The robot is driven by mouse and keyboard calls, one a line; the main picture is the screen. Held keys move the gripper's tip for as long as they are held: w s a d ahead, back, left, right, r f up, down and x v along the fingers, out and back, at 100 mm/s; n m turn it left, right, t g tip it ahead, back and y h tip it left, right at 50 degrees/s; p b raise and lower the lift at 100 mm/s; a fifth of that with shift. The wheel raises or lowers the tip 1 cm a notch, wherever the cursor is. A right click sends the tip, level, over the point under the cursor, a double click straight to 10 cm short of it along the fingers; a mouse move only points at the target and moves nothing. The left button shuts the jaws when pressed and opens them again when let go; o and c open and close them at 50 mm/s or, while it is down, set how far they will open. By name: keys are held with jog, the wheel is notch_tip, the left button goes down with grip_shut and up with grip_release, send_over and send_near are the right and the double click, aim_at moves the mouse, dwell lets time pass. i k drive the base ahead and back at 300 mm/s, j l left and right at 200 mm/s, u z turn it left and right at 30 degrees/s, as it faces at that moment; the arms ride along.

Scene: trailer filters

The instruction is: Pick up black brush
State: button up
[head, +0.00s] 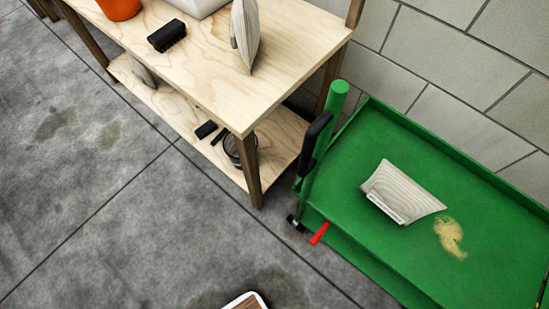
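A black brush (166,35) lies on the light wooden top of a workbench (205,72), towards its front left edge. It looks like a dark block with a ridged or bristled side facing the front. Nothing touches it. My gripper is not in view.
An orange pot (119,8), a white container (197,5) and an upright pale pleated filter (245,35) stand on the bench. Small black items (206,130) lie on the lower shelf. A green trailer (400,145) holding another filter (402,192) stands right. Concrete floor (75,170) is mostly clear.

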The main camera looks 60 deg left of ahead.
aim_at(164, 37)
jog(key=k+j+u, duration=0.1)
jog(key=u, duration=0.15)
jog(key=k+j+u, duration=0.15)
jog(key=u, duration=1.5)
jog(key=k+j, duration=0.05)
jog(key=j, duration=0.05)
